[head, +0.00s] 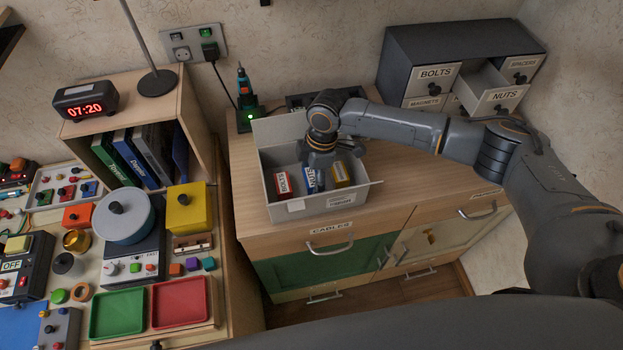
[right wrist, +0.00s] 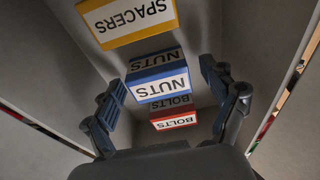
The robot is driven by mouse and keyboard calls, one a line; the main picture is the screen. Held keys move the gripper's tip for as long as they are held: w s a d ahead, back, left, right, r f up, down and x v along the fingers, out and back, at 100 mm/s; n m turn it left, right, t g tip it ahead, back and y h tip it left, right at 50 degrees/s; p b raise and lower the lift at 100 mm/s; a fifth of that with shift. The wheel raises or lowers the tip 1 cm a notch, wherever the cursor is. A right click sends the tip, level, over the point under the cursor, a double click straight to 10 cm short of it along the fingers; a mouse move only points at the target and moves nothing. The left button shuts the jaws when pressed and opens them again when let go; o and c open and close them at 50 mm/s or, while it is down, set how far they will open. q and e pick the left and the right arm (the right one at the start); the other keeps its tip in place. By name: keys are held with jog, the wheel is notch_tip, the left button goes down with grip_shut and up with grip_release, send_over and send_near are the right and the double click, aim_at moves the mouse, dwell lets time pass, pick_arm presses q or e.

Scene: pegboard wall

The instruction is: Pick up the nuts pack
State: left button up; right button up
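The nuts pack (head: 311,179) is a blue box with a white label, standing in an open grey box (head: 330,203) on the cabinet top. In the right wrist view the nuts pack (right wrist: 159,84) lies ahead, between the two fingers. My right gripper (head: 321,160) reaches down into the grey box from above, at the nuts pack. In the right wrist view its fingers (right wrist: 168,110) are spread apart, with visible gaps to the pack. The red bolts pack (head: 283,183) stands to the left and the yellow spacers pack (head: 341,174) to the right. My left gripper does not show.
The grey box walls and raised flaps surround the packs closely. A drawer unit (head: 440,50) with an open nuts drawer (head: 499,97) stands behind right. A small tool on a stand (head: 245,110) is behind left. The cabinet top (head: 400,170) is clear to the right.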

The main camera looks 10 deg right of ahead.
jog(key=c, duration=1.3)
